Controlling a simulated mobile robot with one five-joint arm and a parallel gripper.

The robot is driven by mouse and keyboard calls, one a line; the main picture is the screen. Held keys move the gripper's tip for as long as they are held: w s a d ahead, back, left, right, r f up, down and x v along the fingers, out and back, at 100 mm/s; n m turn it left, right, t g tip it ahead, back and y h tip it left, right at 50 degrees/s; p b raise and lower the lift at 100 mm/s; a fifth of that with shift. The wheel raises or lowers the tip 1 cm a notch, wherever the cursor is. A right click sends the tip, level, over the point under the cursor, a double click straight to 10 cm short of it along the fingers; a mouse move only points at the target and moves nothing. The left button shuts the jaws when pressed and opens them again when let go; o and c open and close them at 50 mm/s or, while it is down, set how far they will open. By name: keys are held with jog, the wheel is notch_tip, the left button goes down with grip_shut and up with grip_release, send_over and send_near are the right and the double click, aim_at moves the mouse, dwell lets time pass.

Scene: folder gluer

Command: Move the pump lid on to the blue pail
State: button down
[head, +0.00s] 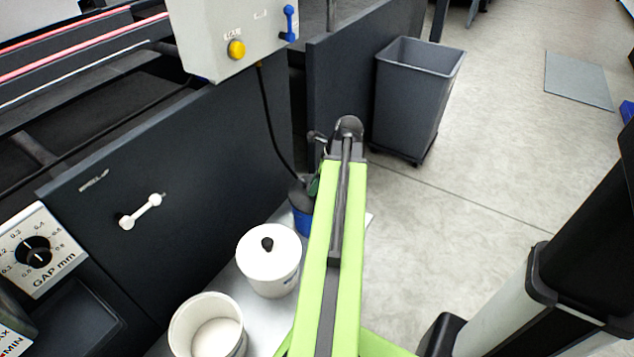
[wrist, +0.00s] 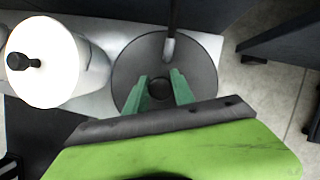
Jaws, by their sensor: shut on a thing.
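The pump lid (wrist: 128,70) is a dark grey round disc in the wrist view, with a grey stem and black hose (wrist: 170,45) at its far side. In the head view the blue pail (head: 301,224) stands at the far end of the bench, partly hidden by my arm. The dark lid part (head: 298,193) shows right above it. The wrist view does not show the pail, and I cannot tell whether the lid touches its rim.
A white pail with a black-knobbed lid (head: 268,262) stands beside the blue pail, also seen in the wrist view (wrist: 45,65). An open white pail (head: 207,330) is nearer. A control box (head: 230,35) hangs above. A grey bin (head: 415,95) stands behind.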

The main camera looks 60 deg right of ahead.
jog(key=c, duration=1)
grip_release()
jog(key=p+v, duration=1.6)
jog(key=v, duration=0.1)
jog(key=shift+r, duration=0.2)
jog(key=shift+s, duration=0.1)
